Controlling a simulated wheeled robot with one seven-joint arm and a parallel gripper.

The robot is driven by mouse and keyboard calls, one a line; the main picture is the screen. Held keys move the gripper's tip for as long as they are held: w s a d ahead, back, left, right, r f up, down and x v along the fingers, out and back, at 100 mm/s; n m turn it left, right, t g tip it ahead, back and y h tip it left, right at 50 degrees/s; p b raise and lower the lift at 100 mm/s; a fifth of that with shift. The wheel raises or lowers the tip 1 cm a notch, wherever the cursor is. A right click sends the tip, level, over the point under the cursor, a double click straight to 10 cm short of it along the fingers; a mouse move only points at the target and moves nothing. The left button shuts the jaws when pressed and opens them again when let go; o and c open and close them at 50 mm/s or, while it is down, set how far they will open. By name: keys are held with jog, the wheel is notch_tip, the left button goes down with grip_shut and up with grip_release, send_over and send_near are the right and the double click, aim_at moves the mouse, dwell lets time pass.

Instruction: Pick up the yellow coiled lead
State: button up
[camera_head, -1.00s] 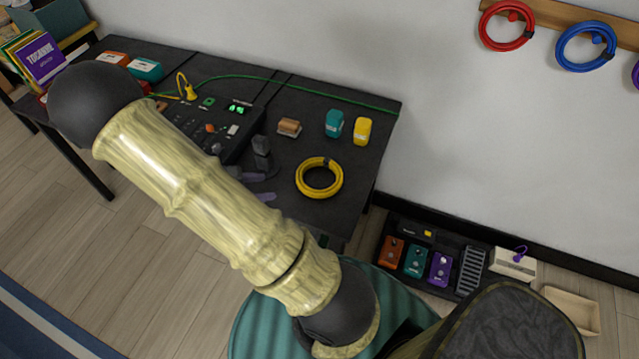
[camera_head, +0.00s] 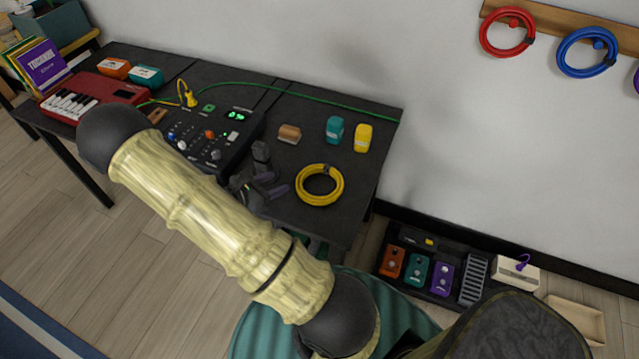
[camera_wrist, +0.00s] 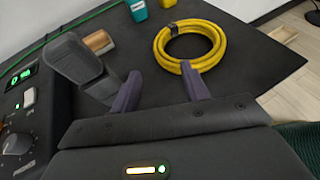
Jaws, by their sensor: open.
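The yellow coiled lead (camera_head: 300,189) lies flat on the dark table, near its right front part, with a dark tie on its far side. It also shows in the wrist view (camera_wrist: 161,48), just beyond my fingertips. My gripper (camera_head: 277,182) is at the left of the coil in the head view, open and empty. In the wrist view my gripper (camera_wrist: 160,88) shows two purple fingers spread apart. The right finger's tip overlaps the coil's near edge in the picture; I cannot tell whether it touches.
A mixer (camera_head: 207,135) stands left of my gripper. A brown block (camera_head: 289,134), a teal block (camera_head: 334,129) and a yellow block (camera_head: 363,138) stand behind the coil. A green cable (camera_head: 300,91) runs along the table's back. Pedals (camera_head: 416,268) sit on the floor at right.

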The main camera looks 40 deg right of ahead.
send_near(305, 171)
jog(key=x, duration=0.3)
jog(key=shift+s+d, duration=0.15)
jog(key=shift+d, duration=0.1)
jog(key=x, duration=0.2)
jog(key=p+x, duration=0.1)
jog(key=x, duration=0.2)
jog(key=shift+w+d+f, duration=0.1)
jog(key=shift+w+d, duration=0.05)
jog(key=shift+w, duration=0.1)
grip_shut()
